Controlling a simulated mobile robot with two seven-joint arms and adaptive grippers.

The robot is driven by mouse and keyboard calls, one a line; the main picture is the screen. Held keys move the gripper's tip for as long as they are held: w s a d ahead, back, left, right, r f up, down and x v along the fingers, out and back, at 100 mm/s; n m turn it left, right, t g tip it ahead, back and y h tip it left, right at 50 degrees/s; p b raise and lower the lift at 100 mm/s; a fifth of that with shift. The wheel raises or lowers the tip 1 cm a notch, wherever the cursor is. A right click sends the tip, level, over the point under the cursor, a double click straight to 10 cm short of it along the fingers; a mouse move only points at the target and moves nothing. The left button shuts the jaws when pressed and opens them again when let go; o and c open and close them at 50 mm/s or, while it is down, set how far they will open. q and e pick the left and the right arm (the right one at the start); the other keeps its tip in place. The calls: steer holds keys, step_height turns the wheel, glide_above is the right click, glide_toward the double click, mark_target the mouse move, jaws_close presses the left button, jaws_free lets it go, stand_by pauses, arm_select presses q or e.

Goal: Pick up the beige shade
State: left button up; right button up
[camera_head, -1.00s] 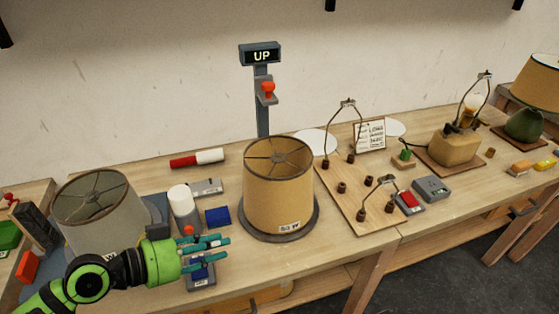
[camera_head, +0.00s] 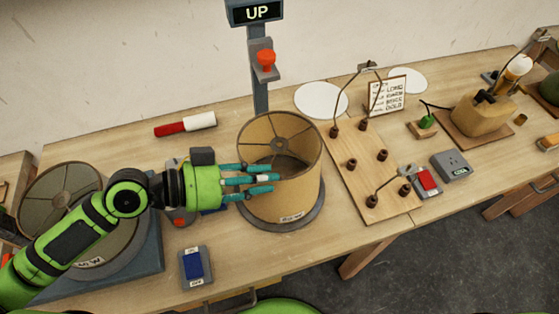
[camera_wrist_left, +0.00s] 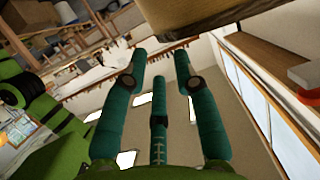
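The tan-beige drum shade (camera_head: 292,195) stands upright on a dark round base in the middle of the bench, open at the top with a spoked ring inside. A greyer shade (camera_head: 40,195) stands at the left, partly hidden by my left arm. My left gripper (camera_head: 262,180) is at the left side of the tan shade, its teal fingers overlapping the near left wall in the head view. Contact cannot be told. The left wrist view shows the fingers (camera_wrist_left: 160,85) spread apart with nothing between them. My right gripper is not in view.
A post with an "UP" sign (camera_head: 256,12) and red knob (camera_head: 265,60) rises behind the shade. A wooden board (camera_head: 365,180) with sockets and wire frames is to its right. A blue switch box (camera_head: 195,266) lies front left, a red-and-white cylinder (camera_head: 185,125) behind.

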mark_target(296, 177)
arm_select(q)
steer(key=p+x, duration=0.2)
steer(key=x, duration=0.1)
steer(key=shift+w+d+f, duration=0.15)
steer(key=shift+w+f, duration=0.1)
steer(key=x, duration=0.1)
steer(key=p+x, duration=0.1)
steer(key=x, duration=0.1)
steer(key=shift+f, duration=0.3)
steer(key=shift+w+d+f+p, duration=0.15)
steer(key=shift+d+p, duration=0.05)
steer(key=shift+p, duration=0.1)
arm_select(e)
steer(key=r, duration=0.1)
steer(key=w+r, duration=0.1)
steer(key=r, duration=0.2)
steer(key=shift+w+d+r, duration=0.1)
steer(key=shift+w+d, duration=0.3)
